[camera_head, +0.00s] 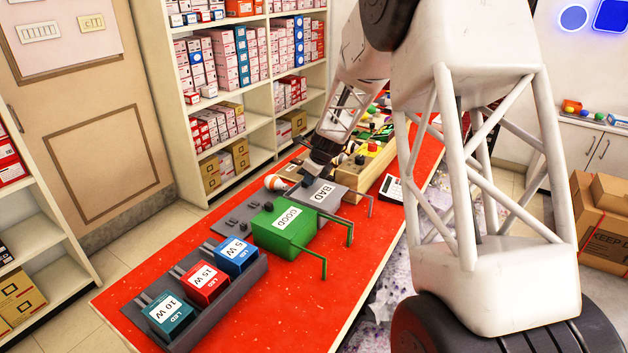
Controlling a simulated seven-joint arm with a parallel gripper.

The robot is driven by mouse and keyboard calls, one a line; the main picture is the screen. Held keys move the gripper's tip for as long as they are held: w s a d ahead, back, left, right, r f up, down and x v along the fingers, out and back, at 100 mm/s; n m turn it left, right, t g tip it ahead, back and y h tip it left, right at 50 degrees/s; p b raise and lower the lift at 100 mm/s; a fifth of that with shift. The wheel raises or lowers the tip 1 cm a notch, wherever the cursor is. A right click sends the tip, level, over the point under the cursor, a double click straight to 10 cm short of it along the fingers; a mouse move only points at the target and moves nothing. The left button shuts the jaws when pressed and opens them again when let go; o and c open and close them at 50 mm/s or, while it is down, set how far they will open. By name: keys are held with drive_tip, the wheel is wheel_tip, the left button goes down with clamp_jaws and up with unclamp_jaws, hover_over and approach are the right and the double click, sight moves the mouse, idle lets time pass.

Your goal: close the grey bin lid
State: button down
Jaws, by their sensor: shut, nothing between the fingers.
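The grey bin (312,201) with a white "BAD" label stands on the red table, behind the green bin (285,232) labelled "GOOD". A thin grey bar handle (371,199) sticks out on its right side. The label faces up on the grey top; I cannot tell how far the lid is open. My gripper (312,172) is shut and empty, at the far edge of the grey bin. The view does not show clearly whether it touches the bin. My own arm hides part of the scene to the right.
An orange-and-white bulb (275,182) lies left of the grey bin. Blue, red and teal LED boxes (207,284) stand in a grey holder at the near end of the red table (345,275). A wooden box (372,172) and a calculator (391,188) lie beyond.

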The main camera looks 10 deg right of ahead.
sight(322, 193)
drive_tip(key=shift+w+a, duration=0.85)
drive_tip(key=shift+w, duration=0.05)
drive_tip(key=shift+s+f, duration=0.1)
drive_tip(key=shift+s+d, duration=0.5)
drive_tip(key=shift+d, duration=0.1)
drive_tip(key=shift+s+d, duration=0.8)
drive_tip(key=v, duration=1)
